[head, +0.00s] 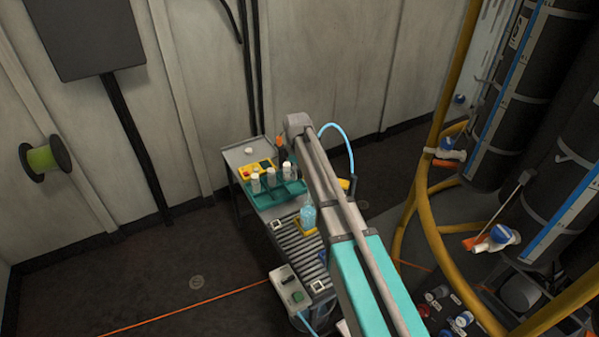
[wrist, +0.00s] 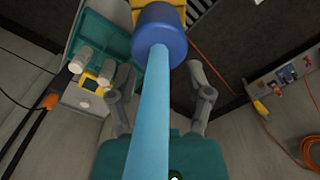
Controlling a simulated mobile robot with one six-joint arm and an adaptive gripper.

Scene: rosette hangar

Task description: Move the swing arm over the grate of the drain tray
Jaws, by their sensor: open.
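My gripper (wrist: 164,70) is open in the wrist view, with a grey finger on either side of a light blue rod or hose (wrist: 153,120). A darker blue cylindrical end (wrist: 160,36) tops it. I cannot tell whether this is the swing arm or whether the fingers touch it. In the head view a thin light blue curved tube (head: 346,140) arcs beside my arm, which hides my gripper. A teal tray (head: 262,199) stands on a cart and holds several white bottles (head: 271,176).
The grey cart top (head: 240,156) carries a yellow holder (head: 250,172). A roller conveyor (head: 295,245) bears a pale blue bottle (head: 308,216); a control box (head: 290,288) stands at its near end. Yellow pipes (head: 430,215) and dark cylinders (head: 515,90) crowd the right. Floor at left is mostly open.

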